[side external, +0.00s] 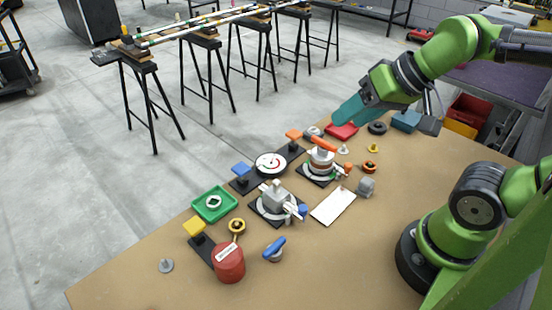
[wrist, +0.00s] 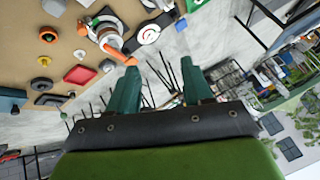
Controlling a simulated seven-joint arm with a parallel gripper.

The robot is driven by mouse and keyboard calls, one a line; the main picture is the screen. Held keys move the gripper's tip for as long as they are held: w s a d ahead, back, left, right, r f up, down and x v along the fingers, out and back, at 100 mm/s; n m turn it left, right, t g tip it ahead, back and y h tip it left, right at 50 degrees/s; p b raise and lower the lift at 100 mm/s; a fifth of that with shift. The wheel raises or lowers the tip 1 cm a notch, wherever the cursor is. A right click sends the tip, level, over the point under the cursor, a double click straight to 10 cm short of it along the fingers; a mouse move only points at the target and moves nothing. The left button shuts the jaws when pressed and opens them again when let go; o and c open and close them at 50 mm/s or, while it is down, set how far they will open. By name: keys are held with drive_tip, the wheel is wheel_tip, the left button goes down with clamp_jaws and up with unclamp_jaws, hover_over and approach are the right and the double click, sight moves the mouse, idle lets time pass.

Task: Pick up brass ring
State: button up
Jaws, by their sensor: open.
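A brass-coloured ring (side external: 237,226) lies near the front left of the table, close to a red cylinder. A smaller orange ring (side external: 369,167) with a dark centre lies further right, and it also shows in the wrist view (wrist: 48,35). My gripper (side external: 350,112) is raised above the far edge of the table, well away from the brass-coloured ring. In the wrist view its two teal fingers (wrist: 160,70) stand apart with nothing between them. The brass-coloured ring is not recognisable in the wrist view.
A red cylinder (side external: 229,262), green tray (side external: 228,205), round gauge (side external: 271,164), clamped fixtures (side external: 276,200) and white plate (side external: 333,206) crowd the table's middle. A red tray (side external: 342,131) and black ring (side external: 377,128) lie at the back. The front right of the table is fairly clear.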

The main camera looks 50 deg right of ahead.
drive_tip(key=shift+o, duration=1.2)
